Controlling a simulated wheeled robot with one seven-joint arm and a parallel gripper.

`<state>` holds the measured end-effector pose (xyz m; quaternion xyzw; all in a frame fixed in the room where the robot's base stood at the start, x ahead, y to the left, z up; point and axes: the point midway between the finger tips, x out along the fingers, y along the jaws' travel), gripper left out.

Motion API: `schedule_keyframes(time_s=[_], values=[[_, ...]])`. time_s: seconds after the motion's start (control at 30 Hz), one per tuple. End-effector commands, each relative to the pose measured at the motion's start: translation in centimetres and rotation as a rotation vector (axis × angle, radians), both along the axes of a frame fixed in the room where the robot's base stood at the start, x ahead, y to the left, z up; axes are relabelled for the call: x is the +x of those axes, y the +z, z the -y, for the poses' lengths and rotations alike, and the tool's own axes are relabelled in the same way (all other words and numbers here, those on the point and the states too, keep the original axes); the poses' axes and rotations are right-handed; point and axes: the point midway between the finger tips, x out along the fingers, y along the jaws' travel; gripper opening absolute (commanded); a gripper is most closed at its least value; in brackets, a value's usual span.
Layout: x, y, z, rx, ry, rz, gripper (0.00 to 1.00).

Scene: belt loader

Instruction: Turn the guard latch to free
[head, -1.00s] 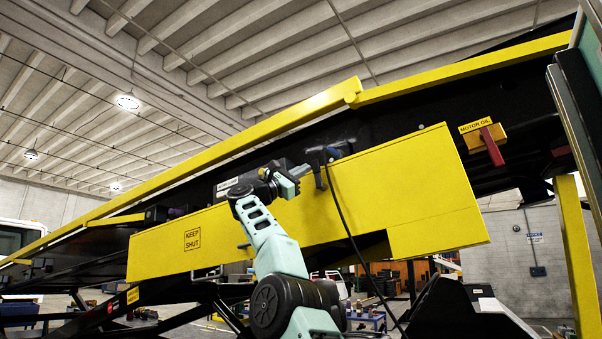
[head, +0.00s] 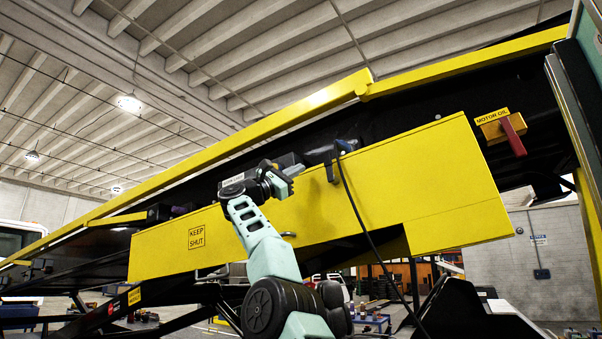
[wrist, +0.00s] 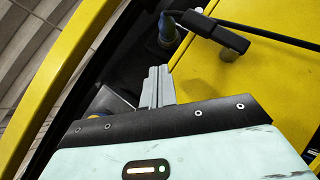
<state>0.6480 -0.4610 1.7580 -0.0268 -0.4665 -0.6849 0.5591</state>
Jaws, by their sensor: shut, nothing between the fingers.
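The yellow guard (head: 390,190) is a long sloping panel marked KEEP SHUT (head: 197,237). A black hooked piece (head: 330,173), which looks like the latch, hangs over its upper edge. In the wrist view it is a black L-shaped arm with a blocky end (wrist: 230,40), lying over the guard's yellow face. My gripper (head: 288,180) is at the guard's upper edge, left of this piece and apart from it. In the wrist view the grey fingers (wrist: 158,85) are together and empty, below the blocky end and left of it. No latch marking is readable.
A black cable (head: 362,225) hangs in front of the guard from a plug (head: 343,147) beside the hooked piece. A metal handle (head: 288,234) on the guard is partly behind my arm. A red lever (head: 514,136) is at the right, under a MOTOR OIL label. A yellow rail (head: 270,118) slopes above.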

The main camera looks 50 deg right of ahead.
Motion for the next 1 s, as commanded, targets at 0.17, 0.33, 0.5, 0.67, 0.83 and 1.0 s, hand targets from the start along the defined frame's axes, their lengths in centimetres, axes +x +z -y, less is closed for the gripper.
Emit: schedule_keyframes(time_s=[0.17, 0.33, 0.5, 0.67, 0.83, 1.0], values=[[1.5, 0.2, -2.0, -0.002, 0.002, 0.002, 0.0], [3.3, 0.0, -4.1, -0.001, 0.002, 0.002, 0.0], [4.8, -0.3, -5.9, -0.001, 0.001, 0.003, 0.0], [5.4, -0.6, -6.7, -0.002, -0.002, 0.003, 0.0], [5.5, -0.8, -6.9, -0.002, -0.002, 0.004, 0.0], [5.5, -0.8, -6.8, -0.003, -0.001, 0.004, 0.0]])
